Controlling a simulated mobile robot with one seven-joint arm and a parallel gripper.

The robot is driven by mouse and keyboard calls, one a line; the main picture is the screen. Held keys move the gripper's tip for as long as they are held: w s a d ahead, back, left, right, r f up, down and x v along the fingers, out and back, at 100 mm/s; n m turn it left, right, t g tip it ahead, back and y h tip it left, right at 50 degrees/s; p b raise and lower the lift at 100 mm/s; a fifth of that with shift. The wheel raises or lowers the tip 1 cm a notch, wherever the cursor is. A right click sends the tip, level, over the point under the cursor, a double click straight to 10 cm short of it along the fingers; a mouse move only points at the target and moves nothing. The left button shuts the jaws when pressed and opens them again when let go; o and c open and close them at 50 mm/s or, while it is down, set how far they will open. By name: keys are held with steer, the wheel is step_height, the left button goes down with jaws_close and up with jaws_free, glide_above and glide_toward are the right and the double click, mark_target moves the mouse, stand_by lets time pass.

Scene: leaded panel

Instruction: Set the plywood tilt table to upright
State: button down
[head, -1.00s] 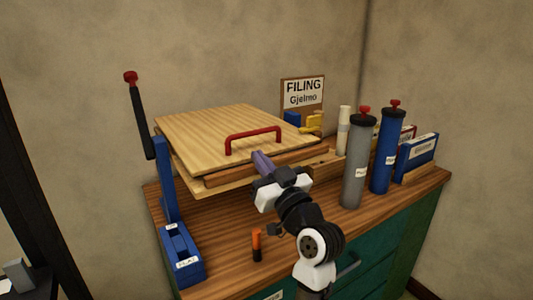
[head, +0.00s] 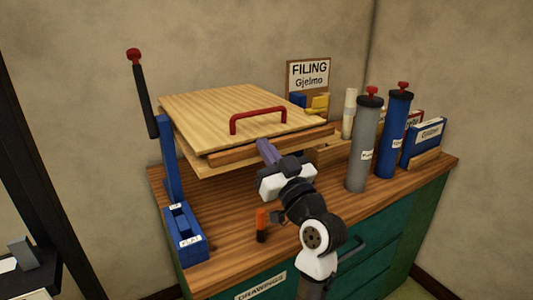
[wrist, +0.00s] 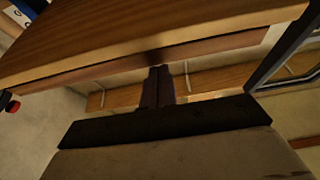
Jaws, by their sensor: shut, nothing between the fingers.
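The plywood tilt table (head: 215,112) lies almost flat on its base, with a red handle (head: 258,114) on its top near the front edge. A wooden strip (head: 230,158) runs along that front edge. A blue post (head: 170,160) stands at its left, with a dark lever (head: 143,95) ending in a red knob. My gripper (head: 264,144) is shut and empty, its purple fingers at the front strip, below the handle. In the wrist view the closed fingers (wrist: 158,75) reach to a wooden edge (wrist: 200,52); whether they touch it I cannot tell.
A blue labelled block (head: 186,235) sits at the bench's front left. An orange-and-black marker (head: 261,226) stands left of my arm. A grey tube (head: 364,140) and a blue tube (head: 393,135) stand at the right.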

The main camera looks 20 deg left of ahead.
steer(key=f+b, duration=0.3)
steer(key=b, duration=0.2)
steer(key=f+t+y+b, duration=0.1)
steer(key=f+b, duration=0.2)
steer(key=b, duration=0.1)
steer(key=a+f+y+b, duration=0.1)
steer(key=f+b, duration=0.1)
steer(key=b, duration=0.3)
steer(key=shift+w+f+b, duration=0.3)
steer(key=shift+w+f, duration=0.1)
steer(key=shift+w+a+f+b, duration=0.2)
steer(key=shift+a+f+b, duration=0.05)
steer(key=shift+f+b, duration=0.5)
steer(key=shift+w+a+f+b, duration=0.25)
steer(key=shift+f+b, duration=0.35)
steer(key=shift+b, duration=0.15)
